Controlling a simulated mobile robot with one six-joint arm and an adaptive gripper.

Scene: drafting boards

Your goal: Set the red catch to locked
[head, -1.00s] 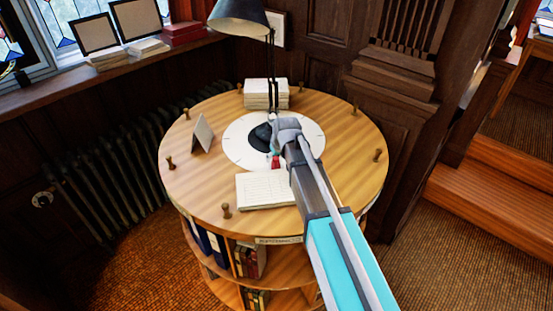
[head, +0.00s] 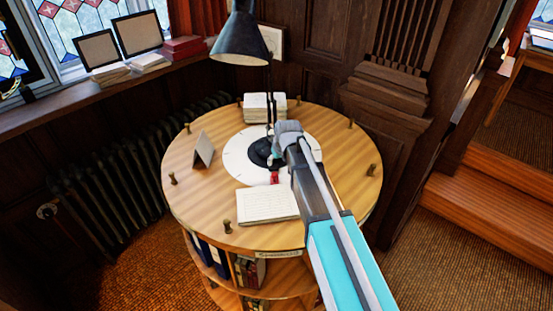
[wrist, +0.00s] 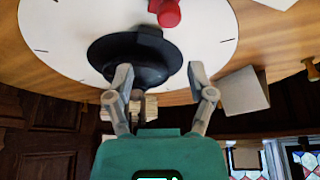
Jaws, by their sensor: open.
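The red catch (head: 274,178) sits on the white round dial (head: 240,160) on the round wooden table, on the near side of the black lamp base (head: 259,152). In the wrist view the red catch (wrist: 167,12) shows at the top edge, partly cut off, so its setting cannot be told. My gripper (wrist: 160,72) is open and empty. The black lamp base (wrist: 135,58) shows between and beyond its fingers. The catch lies apart from the fingertips. In the head view my own arm partly hides the gripper (head: 277,155).
A stack of paper (head: 264,106) lies at the back. The tall lamp (head: 241,38) rises behind my gripper. Small pegs stand around the rim.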

